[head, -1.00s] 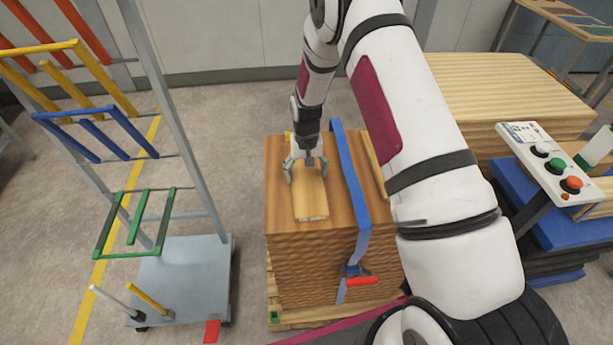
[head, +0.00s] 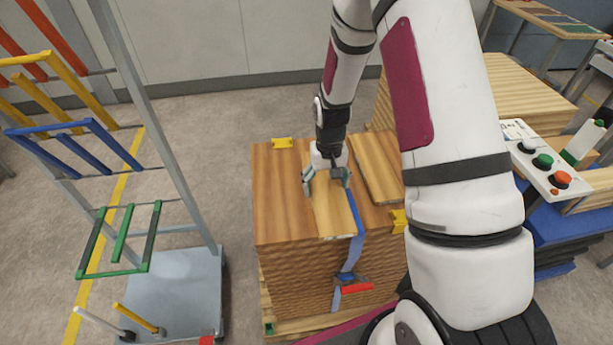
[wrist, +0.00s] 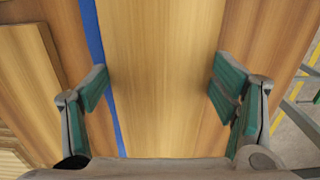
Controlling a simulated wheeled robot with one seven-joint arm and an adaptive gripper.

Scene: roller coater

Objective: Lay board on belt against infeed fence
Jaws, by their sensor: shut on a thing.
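A pale wooden board (head: 335,213) is between the fingers of my gripper (head: 327,182), over a large wood-topped stack (head: 277,205). In the wrist view, the fingers (wrist: 165,88) press on the two long edges of the board (wrist: 162,50). The board appears raised a little above the stack, though the gap is hard to judge. A blue strap (head: 352,255) runs close along and partly under its edge and hangs down the stack's front.
A second board (head: 375,165) lies on the stack to the right. A control box (head: 545,165) with green and red buttons stands at the right, near a blue surface (head: 575,232). A rack trolley (head: 180,280) with coloured bars is at the left. Floor between trolley and stack is clear.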

